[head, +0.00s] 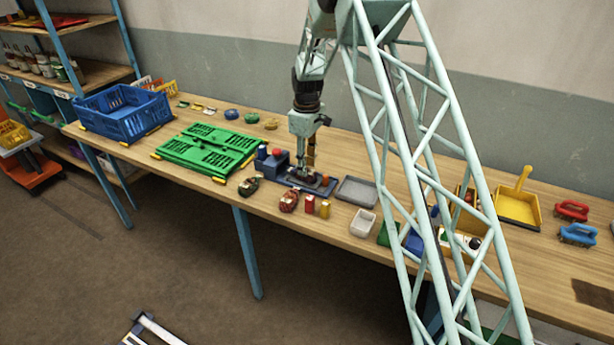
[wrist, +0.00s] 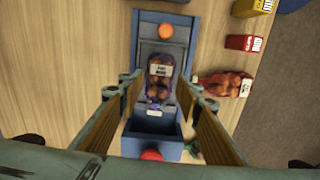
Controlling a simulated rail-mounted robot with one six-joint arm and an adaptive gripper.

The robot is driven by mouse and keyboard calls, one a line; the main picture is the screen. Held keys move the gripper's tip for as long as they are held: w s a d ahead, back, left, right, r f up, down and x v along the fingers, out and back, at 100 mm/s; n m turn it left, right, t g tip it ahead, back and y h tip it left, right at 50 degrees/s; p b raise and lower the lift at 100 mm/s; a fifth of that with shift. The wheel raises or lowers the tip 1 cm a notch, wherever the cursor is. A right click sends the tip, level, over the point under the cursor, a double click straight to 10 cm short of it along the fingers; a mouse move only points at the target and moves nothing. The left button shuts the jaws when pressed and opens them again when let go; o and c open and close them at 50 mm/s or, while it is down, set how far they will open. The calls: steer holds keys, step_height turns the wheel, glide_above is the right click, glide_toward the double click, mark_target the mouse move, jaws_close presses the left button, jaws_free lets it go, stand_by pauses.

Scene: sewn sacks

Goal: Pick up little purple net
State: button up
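A little purple net (wrist: 157,88) of brownish-orange round contents, with a pale label, lies on a blue-grey bench device (wrist: 183,30). In the head view this device (head: 316,188) stands near the table's front edge. My gripper (wrist: 160,92) is over the net, one finger on each side, with visible gaps between the fingers and the net. It is open and holds nothing. In the head view my gripper (head: 304,168) points down at the device and partly hides the net.
A red net (wrist: 225,84) lies right beside the device; a dark net (head: 249,186) lies to its left. Red and yellow small boxes (head: 317,207) stand in front. A green folded crate (head: 207,149) and blue crate (head: 122,111) are further left. A grey tray (head: 357,191) is right.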

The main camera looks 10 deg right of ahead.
steer(key=shift+f, duration=1.9)
steer(key=c, duration=0.6)
